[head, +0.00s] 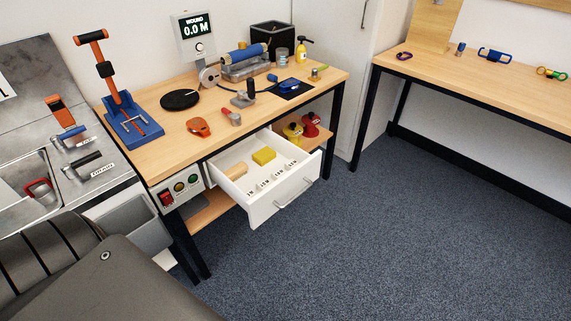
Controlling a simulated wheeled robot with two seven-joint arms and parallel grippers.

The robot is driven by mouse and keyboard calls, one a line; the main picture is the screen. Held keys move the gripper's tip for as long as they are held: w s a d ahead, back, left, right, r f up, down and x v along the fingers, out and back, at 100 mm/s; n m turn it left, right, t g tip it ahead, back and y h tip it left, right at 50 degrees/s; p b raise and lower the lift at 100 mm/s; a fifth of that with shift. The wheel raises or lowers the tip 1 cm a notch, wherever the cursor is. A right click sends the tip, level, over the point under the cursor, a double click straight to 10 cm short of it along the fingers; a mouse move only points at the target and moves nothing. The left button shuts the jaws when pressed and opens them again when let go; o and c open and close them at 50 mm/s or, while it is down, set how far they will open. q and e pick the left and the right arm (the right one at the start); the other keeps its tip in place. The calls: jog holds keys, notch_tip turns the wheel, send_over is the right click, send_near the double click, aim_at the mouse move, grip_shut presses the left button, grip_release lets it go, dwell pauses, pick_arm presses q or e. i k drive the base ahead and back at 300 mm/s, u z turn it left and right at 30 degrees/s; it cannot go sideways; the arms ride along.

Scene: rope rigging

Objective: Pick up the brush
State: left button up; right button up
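A small tan, rounded block (236,170) lies at the left back of the open white drawer (285,205) under the wooden workbench. It may be the brush, but it is too small to make out bristles. A yellow block (264,156) lies to its right in the same drawer. Neither of my grippers shows in the head view.
The workbench (160,150) carries a blue and orange press (130,120), a black disc (180,99), an orange tool (198,127) and a "WOUND 0.0 M" display (196,38). A second bench (480,80) stands right. Carpet between them is clear.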

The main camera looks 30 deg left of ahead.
aim_at(240, 170)
jog(key=u, duration=0.95)
